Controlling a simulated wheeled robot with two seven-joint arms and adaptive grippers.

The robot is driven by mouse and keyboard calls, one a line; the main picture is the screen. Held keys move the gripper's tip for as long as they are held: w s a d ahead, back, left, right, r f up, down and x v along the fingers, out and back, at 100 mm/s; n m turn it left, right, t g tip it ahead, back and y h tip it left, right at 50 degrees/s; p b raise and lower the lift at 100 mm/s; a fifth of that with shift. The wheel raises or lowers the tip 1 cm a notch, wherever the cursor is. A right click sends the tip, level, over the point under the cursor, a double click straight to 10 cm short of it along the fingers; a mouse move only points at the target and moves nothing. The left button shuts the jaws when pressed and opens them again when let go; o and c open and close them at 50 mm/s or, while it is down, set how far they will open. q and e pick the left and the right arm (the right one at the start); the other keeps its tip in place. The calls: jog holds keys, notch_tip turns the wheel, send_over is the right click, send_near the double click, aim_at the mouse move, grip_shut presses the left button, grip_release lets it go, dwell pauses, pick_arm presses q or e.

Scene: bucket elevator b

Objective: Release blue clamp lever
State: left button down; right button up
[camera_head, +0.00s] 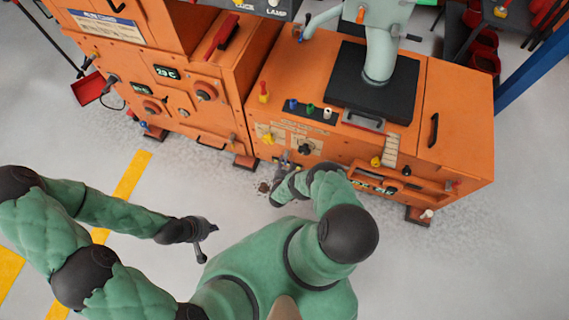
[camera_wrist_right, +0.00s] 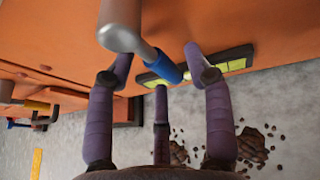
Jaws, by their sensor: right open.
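The blue clamp lever (camera_wrist_right: 163,66), a grey rounded arm with a blue sleeve, shows in the right wrist view in front of the orange machine wall. My right gripper (camera_wrist_right: 160,72) is open, with its purple fingers spread on both sides of the blue sleeve and a third finger below it. I cannot tell whether any finger touches the lever. In the head view my right gripper (camera_head: 284,166) is low at the machine's front, and my forearm hides part of that area. My left gripper (camera_head: 203,228) hangs over the floor, empty, its fingers apart.
The orange machine (camera_head: 440,150) fills the upper right, with knobs and handles on its front. A black plate (camera_head: 340,85) carries a pale column. Brown spilled grains (camera_wrist_right: 252,147) lie on the grey floor. Free floor lies between my left gripper and the machine.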

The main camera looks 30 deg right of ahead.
jog(key=shift+x, duration=0.75)
grip_shut()
